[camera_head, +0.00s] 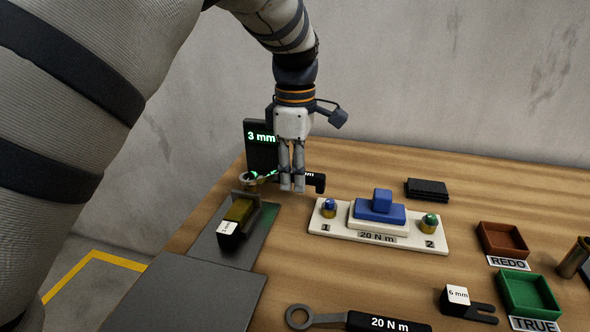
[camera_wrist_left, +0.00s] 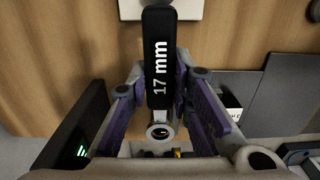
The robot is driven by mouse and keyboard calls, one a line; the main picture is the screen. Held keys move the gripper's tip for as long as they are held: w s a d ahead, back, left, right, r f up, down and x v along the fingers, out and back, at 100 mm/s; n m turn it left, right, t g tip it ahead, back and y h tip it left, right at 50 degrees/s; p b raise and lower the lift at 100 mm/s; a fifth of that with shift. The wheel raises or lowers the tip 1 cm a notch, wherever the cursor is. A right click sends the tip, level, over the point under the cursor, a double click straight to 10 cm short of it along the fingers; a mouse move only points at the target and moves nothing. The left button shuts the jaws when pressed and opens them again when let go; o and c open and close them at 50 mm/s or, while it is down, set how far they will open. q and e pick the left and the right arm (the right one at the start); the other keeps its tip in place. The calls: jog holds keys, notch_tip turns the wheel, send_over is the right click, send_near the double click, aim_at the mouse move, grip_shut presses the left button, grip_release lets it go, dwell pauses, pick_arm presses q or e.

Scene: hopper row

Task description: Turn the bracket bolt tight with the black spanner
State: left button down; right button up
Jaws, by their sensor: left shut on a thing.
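My left gripper (camera_head: 292,187) is shut on the black spanner, whose handle end (camera_head: 319,182) sticks out to the right of the fingers. In the left wrist view the spanner's handle (camera_wrist_left: 158,60) reads "17 mm" and lies between the fingers (camera_wrist_left: 162,108). Its pale ring end (camera_wrist_left: 159,131) points toward the grey bracket (camera_head: 266,213) at the left of the table. In the head view the ring is beside a small brass-coloured piece at the bracket's back, perhaps the bolt. I cannot tell whether the ring sits around it. My right gripper is not in view.
A dark display (camera_head: 261,137) reading "3 mm" stands behind the bracket. A white board (camera_head: 340,231) with a blue block stands right of it. A "20 N m" wrench (camera_head: 380,322) lies in front. Red (camera_head: 489,242) and green (camera_head: 511,291) trays are at right.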

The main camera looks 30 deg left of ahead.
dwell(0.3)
pick_arm(q)
jog(key=shift+s+d+m, duration=0.1)
jog(key=shift+s+m, duration=0.2)
jog(key=shift+s+f+m, duration=0.2)
jog(key=shift+s+m, duration=0.95)
jog(key=shift+m, duration=0.25)
jog(key=shift+s+a+f+m, duration=0.1)
jog(key=shift+s+a+m, duration=0.05)
jog(key=shift+s+m, duration=0.65)
jog(key=shift+s+a+f+m, duration=0.1)
jog(key=shift+s+m, duration=0.55)
jog(key=shift+m, duration=0.25)
jog(key=shift+s+a+m, duration=0.35)
jog(key=shift+s+m, duration=0.25)
jog(key=shift+m, duration=0.25)
jog(key=shift+s+a+m, duration=0.3)
jog(key=shift+s+m, duration=0.3)
jog(key=shift+m, duration=0.25)
jog(key=shift+s+a, duration=0.1)
